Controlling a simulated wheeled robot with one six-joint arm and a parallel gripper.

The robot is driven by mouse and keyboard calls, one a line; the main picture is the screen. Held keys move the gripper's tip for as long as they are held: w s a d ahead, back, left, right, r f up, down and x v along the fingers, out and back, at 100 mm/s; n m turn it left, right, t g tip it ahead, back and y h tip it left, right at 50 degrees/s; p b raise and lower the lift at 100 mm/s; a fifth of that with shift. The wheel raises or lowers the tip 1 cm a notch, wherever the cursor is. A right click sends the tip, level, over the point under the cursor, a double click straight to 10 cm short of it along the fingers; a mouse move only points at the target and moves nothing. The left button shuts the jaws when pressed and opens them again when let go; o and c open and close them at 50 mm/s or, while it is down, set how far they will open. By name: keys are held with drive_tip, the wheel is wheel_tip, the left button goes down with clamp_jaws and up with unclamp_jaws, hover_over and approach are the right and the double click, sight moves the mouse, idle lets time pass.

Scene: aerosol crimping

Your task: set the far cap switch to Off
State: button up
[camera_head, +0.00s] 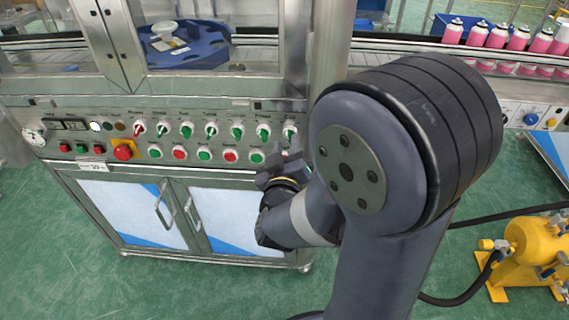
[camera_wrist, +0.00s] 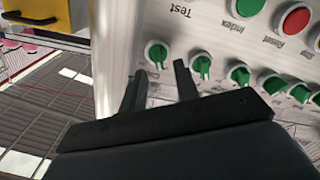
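A row of selector switches runs along the control panel (camera_head: 60,106). Contact is not visible. In the head view my gripper (camera_head: 281,166) is just below the switch row.
Neighbouring switches, such as one green knob (camera_wrist: 201,64), sit close by. Push buttons, including a red one (camera_wrist: 293,20), form another row. A red emergency stop (camera_head: 124,150) is at left. Pink cans (camera_head: 497,36) stand on a conveyor; a yellow pump (camera_head: 533,245) is at lower right.

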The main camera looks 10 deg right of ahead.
drive_tip(key=v, duration=0.8)
idle(0.5)
drive_tip(key=shift+x, duration=5.35)
drive_tip(key=shift+s, duration=0.1)
